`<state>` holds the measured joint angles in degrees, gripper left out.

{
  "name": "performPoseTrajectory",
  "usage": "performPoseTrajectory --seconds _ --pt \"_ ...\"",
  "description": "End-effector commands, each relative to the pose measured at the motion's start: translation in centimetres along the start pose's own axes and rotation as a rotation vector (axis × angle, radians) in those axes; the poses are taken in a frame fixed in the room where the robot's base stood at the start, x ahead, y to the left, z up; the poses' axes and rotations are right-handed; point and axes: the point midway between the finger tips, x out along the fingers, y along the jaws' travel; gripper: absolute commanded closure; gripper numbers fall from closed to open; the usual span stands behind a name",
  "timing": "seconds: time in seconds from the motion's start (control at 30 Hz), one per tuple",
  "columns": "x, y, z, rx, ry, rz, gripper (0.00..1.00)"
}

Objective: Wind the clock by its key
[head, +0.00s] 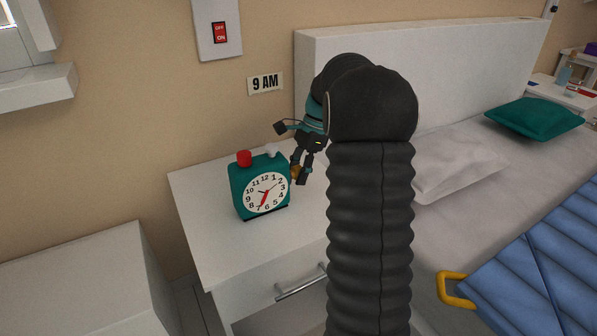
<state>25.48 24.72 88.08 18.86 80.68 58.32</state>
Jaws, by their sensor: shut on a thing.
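A teal clock (243,177) stands upright on the white bedside table. Its round white face has black numbers, a red hand pointing down near the 6 and 7, and dark hands. A red button (244,158) and a pale knob (271,150) sit on its top. A small brass-coloured key (294,172) shows at the clock's right side, mostly hidden by the fingers. My gripper (299,176) reaches down beside the clock's right side and is shut on the key. My own dark arm hides part of the table behind it.
The white bedside table (212,235) has bare top around the clock and a drawer handle (301,282) in front. A "9 AM" sign (265,84) and a red switch (220,33) are on the wall. A bed (455,215) stands to the right.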

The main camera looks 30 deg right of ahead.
Motion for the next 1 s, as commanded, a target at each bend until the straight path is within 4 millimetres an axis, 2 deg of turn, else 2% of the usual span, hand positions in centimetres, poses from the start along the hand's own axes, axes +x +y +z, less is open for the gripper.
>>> performPoseTrajectory --seconds 0.3,0.87,0.9,0.97,1.0 --pt "0.14 -0.08 0.09 0.045 -0.003 0.116 0.95" --pt "0.19 -0.04 0.11 0.055 -0.005 0.14 0.95" --pt "0.19 -0.04 0.1 0.055 -0.005 0.14 0.51" --pt "0.18 -0.04 0.09 0.055 -0.004 0.14 0.36" --pt "0.16 -0.04 0.08 0.055 -0.004 0.139 0.34"
